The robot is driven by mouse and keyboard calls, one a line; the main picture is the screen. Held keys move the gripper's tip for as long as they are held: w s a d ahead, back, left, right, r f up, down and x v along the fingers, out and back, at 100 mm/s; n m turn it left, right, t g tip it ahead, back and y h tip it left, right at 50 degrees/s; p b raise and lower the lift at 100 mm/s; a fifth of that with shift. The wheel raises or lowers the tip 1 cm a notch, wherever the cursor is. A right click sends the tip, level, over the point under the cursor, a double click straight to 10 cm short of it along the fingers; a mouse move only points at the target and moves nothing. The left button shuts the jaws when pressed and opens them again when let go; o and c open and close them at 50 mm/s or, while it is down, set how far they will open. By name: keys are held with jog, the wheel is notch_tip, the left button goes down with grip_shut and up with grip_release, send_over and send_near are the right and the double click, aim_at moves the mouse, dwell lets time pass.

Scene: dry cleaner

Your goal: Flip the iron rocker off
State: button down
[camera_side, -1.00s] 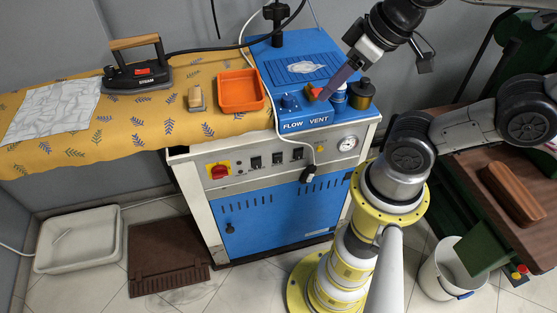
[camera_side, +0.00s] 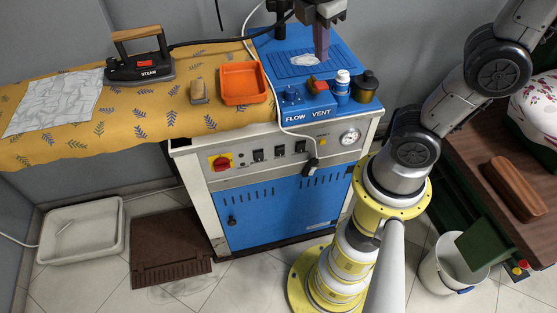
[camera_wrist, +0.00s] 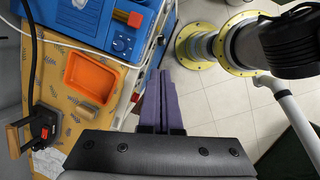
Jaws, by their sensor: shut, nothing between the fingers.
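Several small black rocker switches sit in a row on the pale front panel (camera_side: 233,173) of the blue steam unit: a left rocker (camera_side: 258,155), a middle rocker (camera_side: 279,153) and a right rocker (camera_side: 298,152). Their labels are too small to read, so I cannot tell which is the iron's or how each is set. My gripper (camera_side: 321,58) points down with purple fingers shut and empty, above the unit's blue top, behind and higher than the panel. In the wrist view the fingers (camera_wrist: 161,75) lie together; the panel shows edge-on there, with its rockers unclear.
A red selector (camera_side: 221,162) is left of the rockers, and a gauge (camera_side: 349,137) is right. A white cord hangs across the panel. The red vent knob (camera_side: 317,85), white bottle (camera_side: 341,82), dark canister (camera_side: 365,87) and orange tray (camera_side: 243,83) stand above.

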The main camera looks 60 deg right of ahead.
jog(key=w+a+f+n+g+h, duration=0.2)
jog(key=w+a+f+n+h, duration=0.2)
jog(key=w+f+n, duration=0.35)
jog(key=w+a+f+n+g+h, duration=0.35)
jog(key=w+a+f+n, duration=0.2)
jog(key=f, duration=0.35)
jog(key=s+a+f+n+t+h, duration=0.1)
jog(key=s+f+n+h, duration=0.1)
jog(key=f, duration=0.5)
jog(key=s+a+f+n+t+h, duration=0.1)
jog(key=s+f+n+t+h, duration=0.1)
jog(key=f, duration=0.6)
jog(key=s+a+f+n+t+h, duration=0.2)
jog(key=s+f+n+h, duration=0.1)
jog(key=f, duration=0.5)
jog(key=n+h, duration=0.1)
jog(key=n, duration=0.1)
jog(key=shift+n, duration=0.4)
jog(key=shift+s+f, duration=0.1)
send_near(280, 152)
jog(key=s+d, duration=0.4)
jog(key=shift+w+d+r, duration=0.15)
jog(key=shift+w+d, duration=0.5)
jog(key=shift+d, duration=0.1)
jog(key=shift+w+d+r, duration=0.1)
jog(key=shift+w+d, duration=0.5)
jog(key=shift+d, duration=0.15)
